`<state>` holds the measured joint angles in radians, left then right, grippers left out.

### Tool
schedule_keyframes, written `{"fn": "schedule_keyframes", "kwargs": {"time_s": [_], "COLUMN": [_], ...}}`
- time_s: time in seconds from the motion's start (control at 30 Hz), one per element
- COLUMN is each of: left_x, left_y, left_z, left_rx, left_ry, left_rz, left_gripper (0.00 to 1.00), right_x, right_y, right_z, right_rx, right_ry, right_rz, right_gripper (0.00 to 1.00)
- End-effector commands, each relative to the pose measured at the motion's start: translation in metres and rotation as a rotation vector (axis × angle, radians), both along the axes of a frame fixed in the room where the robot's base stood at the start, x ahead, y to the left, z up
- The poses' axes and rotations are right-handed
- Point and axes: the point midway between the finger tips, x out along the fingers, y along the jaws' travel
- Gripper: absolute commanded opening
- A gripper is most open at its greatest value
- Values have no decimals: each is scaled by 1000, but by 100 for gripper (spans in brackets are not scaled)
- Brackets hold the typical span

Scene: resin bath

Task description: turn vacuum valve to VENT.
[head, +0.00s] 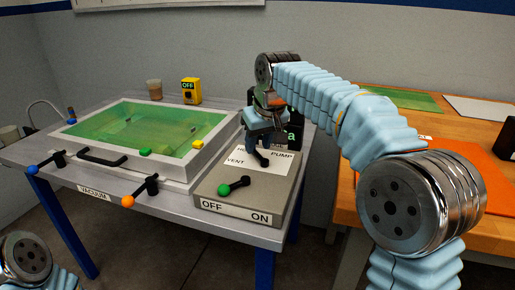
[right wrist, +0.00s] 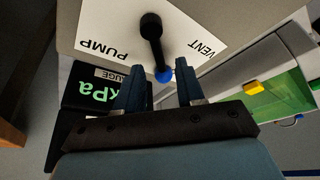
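The vacuum valve is a black lever with a blue knob (right wrist: 163,75) on a white label plate (head: 274,168). The plate reads VENT at left and PUMP at right in the head view, with a third word mostly hidden. The lever points away from me, between VENT and PUMP. My right gripper (head: 254,143) is above the back of the plate. In the right wrist view its two dark fingers (right wrist: 160,84) are apart, on either side of the knob, with gaps visible. I cannot tell whether either finger touches it. My left gripper is out of view.
A green-knobbed lever (head: 236,186) stands on the same grey box (head: 240,208), marked OFF and ON. The green-lidded bath (head: 145,127) is left of it, with clamp levers in front. The kPa gauge (right wrist: 92,90) stands close behind the plate. An orange-matted bench (head: 470,160) is at right.

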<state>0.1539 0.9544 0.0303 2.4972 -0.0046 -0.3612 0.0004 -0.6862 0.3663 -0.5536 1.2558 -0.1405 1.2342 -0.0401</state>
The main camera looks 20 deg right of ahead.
Motion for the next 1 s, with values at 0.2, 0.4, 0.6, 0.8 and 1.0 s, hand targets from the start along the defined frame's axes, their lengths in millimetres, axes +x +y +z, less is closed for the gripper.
{"fn": "schedule_keyframes", "kwargs": {"time_s": [0.2, 0.4, 0.6, 0.8, 1.0], "left_x": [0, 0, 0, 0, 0], "left_y": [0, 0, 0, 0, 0], "left_z": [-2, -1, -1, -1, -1], "left_rx": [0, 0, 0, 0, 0], "left_ry": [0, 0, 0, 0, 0], "left_rz": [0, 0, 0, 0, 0], "left_gripper": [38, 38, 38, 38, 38], "right_x": [6, 7, 7, 7, 7], "right_y": [1, 1, 1, 1, 1], "right_z": [-16, -16, -16, -16, -16], "right_rx": [-1, 0, 0, 0, 0], "right_ry": [0, -1, -1, -1, -1], "right_rz": [0, 0, 0, 0, 0], "right_gripper": [38, 38, 17, 0, 0]}}
